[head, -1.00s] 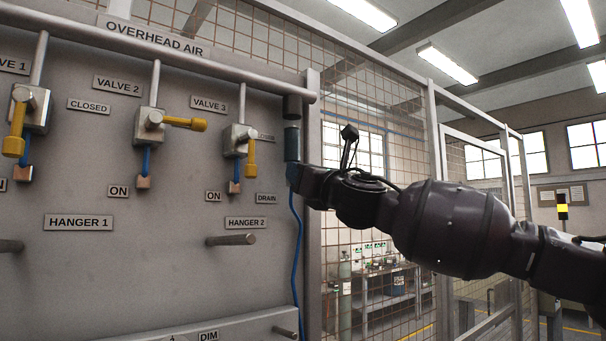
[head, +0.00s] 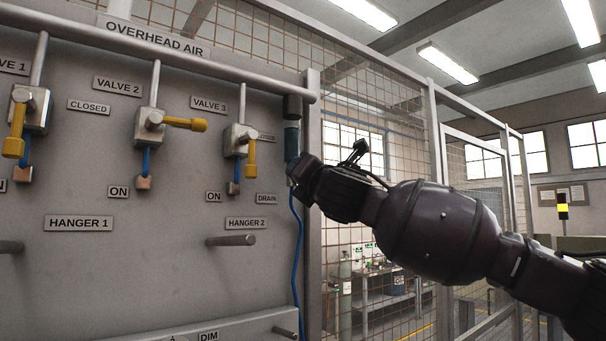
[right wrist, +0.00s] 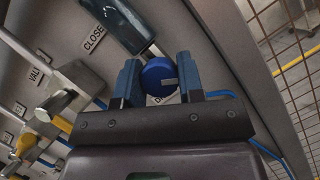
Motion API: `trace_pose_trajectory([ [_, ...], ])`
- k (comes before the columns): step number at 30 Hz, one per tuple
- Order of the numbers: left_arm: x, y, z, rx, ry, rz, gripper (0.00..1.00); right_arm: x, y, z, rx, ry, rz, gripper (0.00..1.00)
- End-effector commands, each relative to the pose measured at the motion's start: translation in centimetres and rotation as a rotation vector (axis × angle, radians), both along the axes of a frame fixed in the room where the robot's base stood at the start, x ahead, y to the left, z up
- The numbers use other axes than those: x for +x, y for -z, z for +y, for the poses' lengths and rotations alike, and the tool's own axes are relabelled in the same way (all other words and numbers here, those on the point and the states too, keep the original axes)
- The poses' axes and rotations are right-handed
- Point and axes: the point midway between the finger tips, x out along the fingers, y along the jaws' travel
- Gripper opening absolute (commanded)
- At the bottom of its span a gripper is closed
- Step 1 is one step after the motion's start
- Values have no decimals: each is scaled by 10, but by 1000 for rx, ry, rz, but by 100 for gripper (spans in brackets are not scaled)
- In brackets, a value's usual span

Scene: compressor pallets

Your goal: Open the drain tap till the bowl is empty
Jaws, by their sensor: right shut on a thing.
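The drain tap is a round blue knob (right wrist: 158,76) with a small grey mark, in the right wrist view. The bowl is a dark teal cylinder (right wrist: 116,20) just above it; the head view shows it under the pipe end (head: 291,143). I cannot tell its liquid level. My right gripper (right wrist: 158,82) is shut on the blue knob, one finger on each side; in the head view my right gripper (head: 296,172) is just below the bowl and hides the knob. My left gripper is in neither view.
A blue hose (head: 298,240) hangs below the gripper. Valve 3's yellow lever (head: 250,158) points down close to its left; valve 2's yellow lever (head: 185,123) is sideways. A peg (head: 231,240) sticks out below. A mesh fence (head: 370,110) stands right of the panel.

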Motion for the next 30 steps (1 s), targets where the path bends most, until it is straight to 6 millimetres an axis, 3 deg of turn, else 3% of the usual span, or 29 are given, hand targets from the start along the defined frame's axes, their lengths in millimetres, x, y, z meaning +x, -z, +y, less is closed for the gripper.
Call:
trace_pose_trajectory([
  [18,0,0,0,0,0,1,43,0,0,1,42,-2,31,12],
  [19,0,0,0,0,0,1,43,0,0,1,42,-1,31,38],
  [23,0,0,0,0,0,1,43,0,0,1,42,-1,31,58],
  [30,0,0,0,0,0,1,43,0,0,0,41,-1,30,61],
])
